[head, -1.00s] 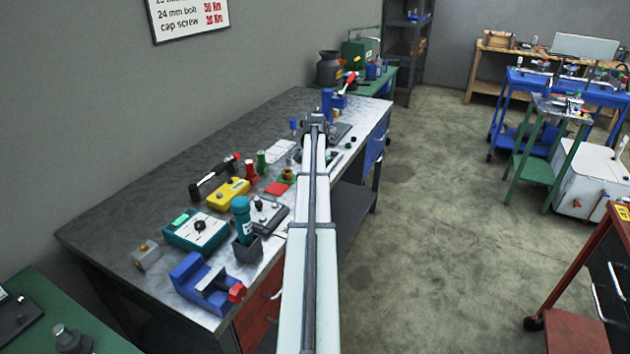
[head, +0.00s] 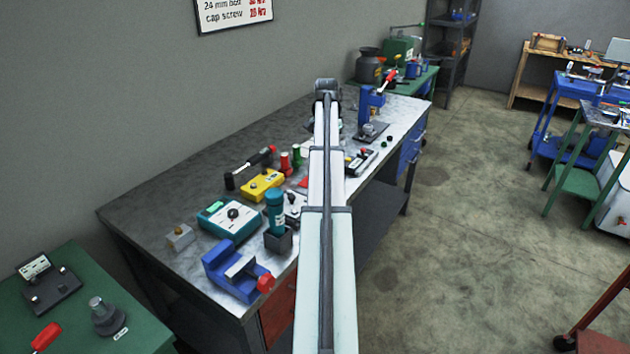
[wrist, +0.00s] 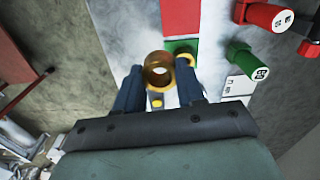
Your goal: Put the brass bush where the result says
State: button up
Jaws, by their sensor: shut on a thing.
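The brass bush (wrist: 158,70), a short hollow ring, is between the fingertips of my gripper (wrist: 159,80) in the wrist view. My gripper is shut on it, with its bore facing the camera. A red pad (wrist: 180,16) and a green pad (wrist: 180,47) lie beyond it. Another brass-coloured ring-like thing (wrist: 189,60) shows at the green pad, partly hidden by a finger. In the head view my arm hides the gripper and the bush; only an edge of the red pad (head: 303,182) shows.
The bench (head: 155,200) holds a yellow box (head: 262,186), a teal instrument (head: 230,217), a blue vise (head: 232,270) and a blue stand (head: 370,110). Red-handled (wrist: 268,16) and green-handled (wrist: 246,60) gauges stand near the pads. The bench's back left is clear.

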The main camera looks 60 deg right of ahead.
jog(key=w+a, duration=0.4)
jog(key=shift+m, duration=0.4)
jog(key=shift+d+f, duration=0.15)
jog(key=shift+f, duration=2.25)
jog(key=shift+d+f, duration=0.15)
jog(key=shift+f, duration=2.25)
jog(key=shift+f, duration=0.15)
jog(key=o, duration=1.2)
notch_tip(320, 180, up, 12)
jog(key=shift+r, duration=0.15)
